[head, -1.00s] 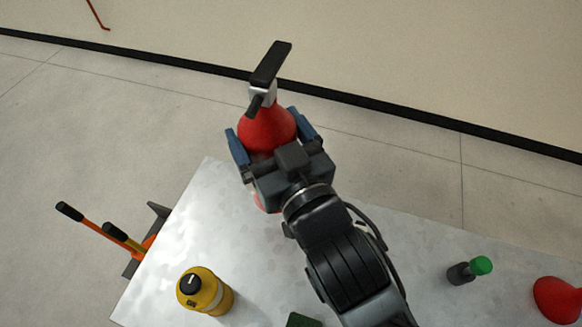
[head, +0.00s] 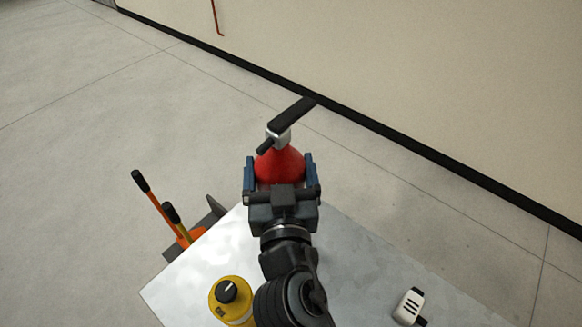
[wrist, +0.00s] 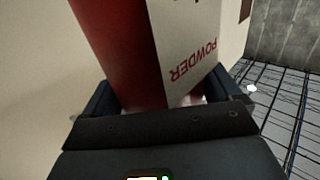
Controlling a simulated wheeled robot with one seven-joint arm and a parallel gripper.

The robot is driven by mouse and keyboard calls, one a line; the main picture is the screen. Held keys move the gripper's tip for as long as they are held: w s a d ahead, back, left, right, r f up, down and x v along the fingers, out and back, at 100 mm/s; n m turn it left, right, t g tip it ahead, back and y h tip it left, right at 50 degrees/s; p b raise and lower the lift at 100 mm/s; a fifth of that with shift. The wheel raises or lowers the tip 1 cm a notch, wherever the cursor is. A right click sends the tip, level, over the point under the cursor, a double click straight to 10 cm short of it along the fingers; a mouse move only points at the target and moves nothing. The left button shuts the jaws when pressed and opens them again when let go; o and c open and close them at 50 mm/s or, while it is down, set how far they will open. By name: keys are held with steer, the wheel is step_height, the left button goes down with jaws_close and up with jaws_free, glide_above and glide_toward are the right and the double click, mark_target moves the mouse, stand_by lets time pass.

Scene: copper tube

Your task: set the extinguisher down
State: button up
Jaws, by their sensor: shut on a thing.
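The red extinguisher (head: 280,164) has a black lever handle and a silver valve on top. My gripper (head: 281,172) is shut on it, with one blue finger on each side of its body. In the head view it shows over the far end of the metal table; its base is hidden behind my gripper, so I cannot tell whether it touches anything. In the wrist view the extinguisher (wrist: 125,45) fills the upper middle, with a white label reading "POWDER" between the fingers of my gripper (wrist: 165,100).
The pale metal table (head: 365,260) holds a yellow canister (head: 232,300) at the left and a white device (head: 409,306) at the right. An orange-handled tool (head: 158,205) stands beyond the left edge. Open floor (head: 120,130) and a wall (head: 420,70) lie behind.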

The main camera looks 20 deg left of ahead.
steer(key=shift+f+b, duration=0.35)
steer(key=shift+f, duration=1.55)
steer(key=o, duration=1.8)
steer(key=shift+f, duration=0.1)
steer(key=shift+c, duration=0.2)
steer(key=b+v, duration=0.3)
steer(key=v, duration=0.9)
steer(key=shift+b, duration=0.3)
